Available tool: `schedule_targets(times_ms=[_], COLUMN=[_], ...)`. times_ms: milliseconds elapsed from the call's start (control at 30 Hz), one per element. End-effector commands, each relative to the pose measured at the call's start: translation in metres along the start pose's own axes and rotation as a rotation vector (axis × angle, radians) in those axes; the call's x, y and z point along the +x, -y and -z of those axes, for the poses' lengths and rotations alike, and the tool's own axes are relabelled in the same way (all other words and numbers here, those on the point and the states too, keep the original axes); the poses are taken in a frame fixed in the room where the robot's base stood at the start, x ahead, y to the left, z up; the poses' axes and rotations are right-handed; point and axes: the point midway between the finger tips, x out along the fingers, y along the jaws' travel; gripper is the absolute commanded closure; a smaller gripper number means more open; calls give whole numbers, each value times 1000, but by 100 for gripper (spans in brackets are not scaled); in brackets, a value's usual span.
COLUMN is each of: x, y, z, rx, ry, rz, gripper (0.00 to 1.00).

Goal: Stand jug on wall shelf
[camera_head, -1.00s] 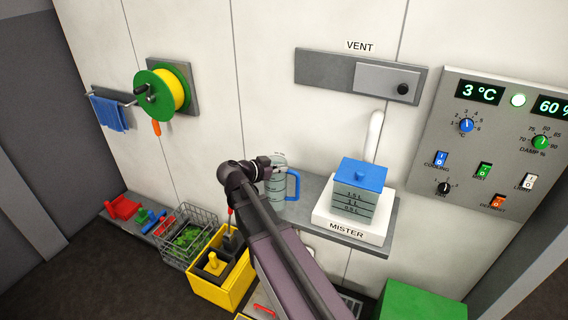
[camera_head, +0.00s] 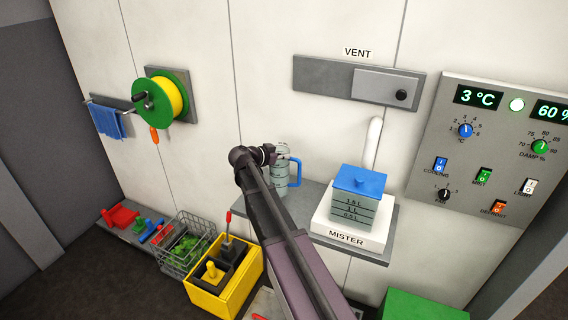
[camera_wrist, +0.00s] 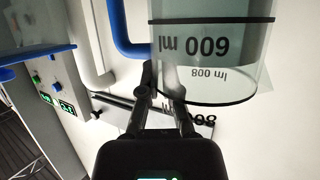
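The jug (camera_head: 281,176) is a clear cylinder with dark measuring marks and a blue handle. It looks upright at the left end of the grey wall shelf (camera_head: 310,207). I cannot tell whether its base touches the shelf. My gripper (camera_head: 272,156) is at the jug's upper left, with its fingers close together at the jug's wall, and looks shut on it. In the wrist view, the jug (camera_wrist: 212,45) shows large, upside-down "600 ml" print, and the fingers of my gripper (camera_wrist: 165,85) overlap its side. The exact contact is hard to see.
A white mister (camera_head: 350,231) with a blue-lidded tank (camera_head: 356,200) and a white pipe (camera_head: 373,143) fills the shelf's right part. A control panel (camera_head: 490,150) is at right. A yellow crate (camera_head: 213,304), wire basket (camera_head: 166,257) and green box (camera_head: 425,306) are below.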

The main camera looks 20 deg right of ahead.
Motion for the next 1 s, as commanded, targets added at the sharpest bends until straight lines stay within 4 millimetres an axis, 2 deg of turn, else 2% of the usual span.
schedule_targets(times_ms=[333,567,1000], x=[0,10,19], y=[1,12,10], z=[1,3,-27], rx=[0,0,-1], ry=[-3,-2,-3], rz=[0,0,1], gripper=[100,100,100])
